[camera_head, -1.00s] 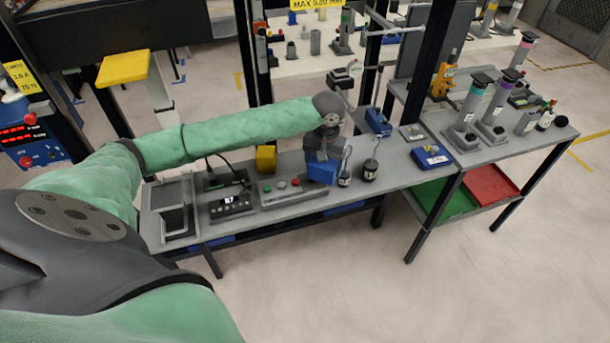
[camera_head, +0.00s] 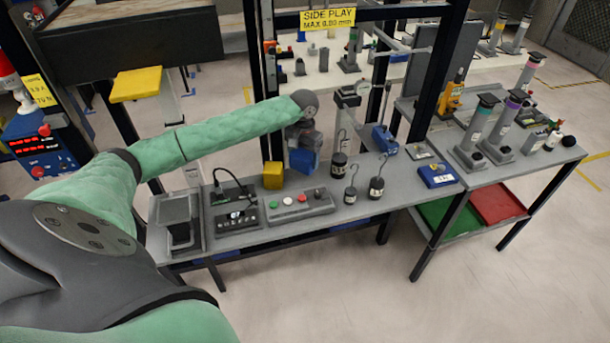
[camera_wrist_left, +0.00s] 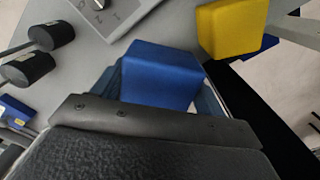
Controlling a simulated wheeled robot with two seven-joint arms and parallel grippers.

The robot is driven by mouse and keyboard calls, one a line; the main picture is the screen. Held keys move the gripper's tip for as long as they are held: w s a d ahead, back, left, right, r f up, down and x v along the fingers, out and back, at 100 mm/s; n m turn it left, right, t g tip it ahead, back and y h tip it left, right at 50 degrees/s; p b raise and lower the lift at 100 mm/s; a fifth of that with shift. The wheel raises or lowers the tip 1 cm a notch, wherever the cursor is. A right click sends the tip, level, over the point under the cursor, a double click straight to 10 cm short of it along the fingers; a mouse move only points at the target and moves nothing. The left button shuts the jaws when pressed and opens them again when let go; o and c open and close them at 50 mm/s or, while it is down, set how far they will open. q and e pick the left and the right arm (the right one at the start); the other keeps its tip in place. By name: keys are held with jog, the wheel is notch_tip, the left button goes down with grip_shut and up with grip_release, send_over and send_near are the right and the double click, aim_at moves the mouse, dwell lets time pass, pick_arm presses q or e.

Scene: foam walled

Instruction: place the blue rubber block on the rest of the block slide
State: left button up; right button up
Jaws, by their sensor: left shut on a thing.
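My left gripper (camera_head: 303,143) reaches in from the left over the back of the grey bench. It is shut on the blue block (camera_head: 304,160), which hangs below it, to the right of a yellow block (camera_head: 272,176). In the left wrist view, the blue block (camera_wrist_left: 158,75) sits between the fingers (camera_wrist_left: 160,90), its upper face showing, with the yellow block (camera_wrist_left: 232,28) up and to the right. I cannot tell which fixture is the block slide or its rest. My right gripper is not in view.
A button box (camera_head: 300,205), a black control unit (camera_head: 236,213) and a grey open-topped holder (camera_head: 180,222) stand on the bench. Several black hooked weights (camera_head: 376,188) stand to the right. A blue labelled box (camera_head: 437,176) lies further right. Dark posts (camera_head: 440,70) rise behind.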

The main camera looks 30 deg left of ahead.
pick_arm(q)
notch_tip(320, 180, down, 3)
jog(key=shift+r+p, duration=0.2)
jog(key=shift+p, duration=0.15)
jog(key=shift+f+p, duration=0.6)
jog(key=shift+f, duration=1.3)
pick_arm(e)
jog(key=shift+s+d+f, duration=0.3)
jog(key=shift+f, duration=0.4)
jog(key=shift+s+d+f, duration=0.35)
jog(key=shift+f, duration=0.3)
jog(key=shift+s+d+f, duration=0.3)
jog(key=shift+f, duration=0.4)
pick_arm(q)
jog(key=o, duration=1)
jog(key=shift+f, duration=0.1)
jog(key=shift+o, duration=0.6)
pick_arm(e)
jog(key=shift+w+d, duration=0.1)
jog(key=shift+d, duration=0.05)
